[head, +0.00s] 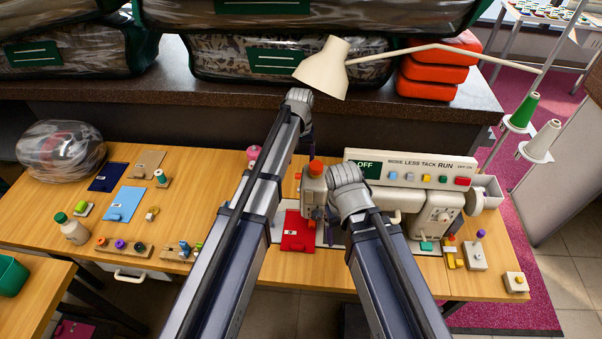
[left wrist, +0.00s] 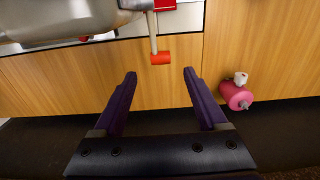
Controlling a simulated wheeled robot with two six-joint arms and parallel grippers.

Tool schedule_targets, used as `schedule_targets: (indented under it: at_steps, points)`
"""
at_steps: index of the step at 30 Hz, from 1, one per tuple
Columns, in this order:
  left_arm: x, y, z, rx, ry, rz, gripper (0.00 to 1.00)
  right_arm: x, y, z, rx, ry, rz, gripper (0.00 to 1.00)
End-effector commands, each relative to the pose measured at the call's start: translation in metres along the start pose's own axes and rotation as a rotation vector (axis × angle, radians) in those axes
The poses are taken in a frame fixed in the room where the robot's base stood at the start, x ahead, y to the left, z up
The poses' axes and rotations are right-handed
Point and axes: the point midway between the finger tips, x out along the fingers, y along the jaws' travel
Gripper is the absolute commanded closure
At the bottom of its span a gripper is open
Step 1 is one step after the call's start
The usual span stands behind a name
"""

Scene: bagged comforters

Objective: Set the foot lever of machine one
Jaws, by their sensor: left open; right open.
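The machine (head: 406,195) stands on the wooden table with its head end at the left and an OFF panel along its top. In the left wrist view, a pale lever with a red cylindrical end (left wrist: 161,58) hangs below the grey machine body.
A red cloth piece (head: 298,232) lies at the machine's front. Small parts cover the table's left side.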

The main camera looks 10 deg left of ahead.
Motion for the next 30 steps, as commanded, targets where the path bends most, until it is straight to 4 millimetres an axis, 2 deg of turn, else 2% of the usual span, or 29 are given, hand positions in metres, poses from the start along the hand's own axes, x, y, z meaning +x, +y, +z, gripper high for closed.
schedule_targets:
  at_steps: [1,9,15,25,26,30]
  points:
    - [0.011,0.000,0.000,0.000,0.000,0.000,0.25,0.010,-0.001,-0.001,0.000,0.000,0.000,0.25]
    - [0.046,0.000,0.000,0.000,0.000,0.000,0.25,0.045,-0.004,-0.003,0.001,0.000,0.000,0.25]
    - [0.064,0.000,0.000,0.000,0.000,0.000,0.25,0.064,-0.006,-0.004,0.001,0.000,0.000,0.25]
    - [0.065,0.000,0.000,0.000,0.000,0.000,0.25,0.065,-0.006,-0.004,0.001,0.000,0.000,0.25]
    - [0.065,0.000,0.000,0.000,0.000,0.000,0.26,0.065,-0.006,-0.004,0.001,0.000,0.000,0.25]
    - [0.065,0.000,0.000,0.000,0.000,0.000,0.42,0.065,-0.006,-0.004,0.001,0.000,0.000,0.25]
